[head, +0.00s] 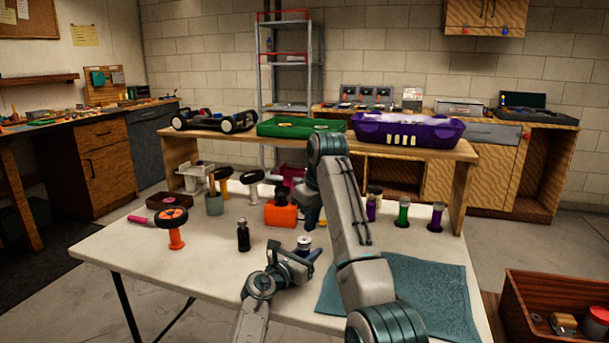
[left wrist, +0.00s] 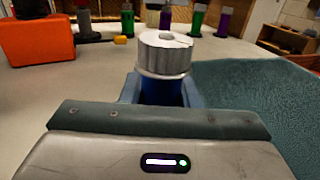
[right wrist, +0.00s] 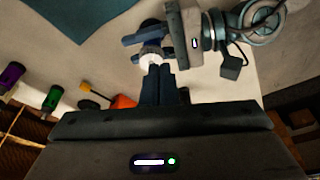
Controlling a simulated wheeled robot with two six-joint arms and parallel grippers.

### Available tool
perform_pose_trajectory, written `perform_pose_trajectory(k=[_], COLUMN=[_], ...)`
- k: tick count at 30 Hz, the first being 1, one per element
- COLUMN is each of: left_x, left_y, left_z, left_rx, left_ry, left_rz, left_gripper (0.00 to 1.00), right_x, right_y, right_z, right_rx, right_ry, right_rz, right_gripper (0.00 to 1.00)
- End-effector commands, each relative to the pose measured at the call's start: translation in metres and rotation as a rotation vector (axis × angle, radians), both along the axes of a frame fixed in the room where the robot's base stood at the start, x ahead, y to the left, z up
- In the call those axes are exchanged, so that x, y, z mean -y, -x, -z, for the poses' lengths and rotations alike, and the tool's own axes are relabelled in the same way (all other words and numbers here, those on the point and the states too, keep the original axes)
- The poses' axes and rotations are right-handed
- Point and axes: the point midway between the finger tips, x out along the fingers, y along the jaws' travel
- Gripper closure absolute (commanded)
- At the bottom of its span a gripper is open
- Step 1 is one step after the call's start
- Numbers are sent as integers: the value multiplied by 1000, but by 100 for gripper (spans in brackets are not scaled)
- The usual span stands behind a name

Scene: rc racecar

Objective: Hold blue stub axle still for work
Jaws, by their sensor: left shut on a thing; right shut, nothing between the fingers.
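The blue stub axle (left wrist: 162,92) has a ribbed silver piece (left wrist: 165,52) on its top. My left gripper (head: 300,257) is shut around its blue body and holds it upright, near the front middle of the table. The silver top also shows in the head view (head: 304,243). My right gripper (right wrist: 157,72) is shut and empty. In the right wrist view its fingertips overlap the edge of the silver top (right wrist: 150,57); I cannot tell whether they touch it. In the head view my right arm partly hides that gripper.
An orange box (head: 281,214) and a black bottle (head: 243,236) stand behind and left of the axle. A teal mat (head: 430,290) lies to the right. Purple and green bottles (head: 403,213) stand at the back right. A raised shelf carries a green tray (head: 300,127) and a purple bin (head: 408,131).

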Motion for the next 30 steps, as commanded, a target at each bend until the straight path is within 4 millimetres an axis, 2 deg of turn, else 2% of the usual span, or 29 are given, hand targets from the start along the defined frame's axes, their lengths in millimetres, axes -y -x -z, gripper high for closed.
perform_pose_trajectory(k=[11,24,30], left_x=[0,0,0], left_y=[0,0,0], left_z=[0,0,0], left_rx=[0,0,0], left_ry=[0,0,0], left_rz=[0,0,0], left_gripper=[97,97,97], right_x=[19,19,19], right_y=[-22,-21,-22], right_z=[-7,42,57], right_rx=[-2,-3,-1], right_ry=[0,0,0], right_rz=[1,0,0], right_gripper=[100,100,100])
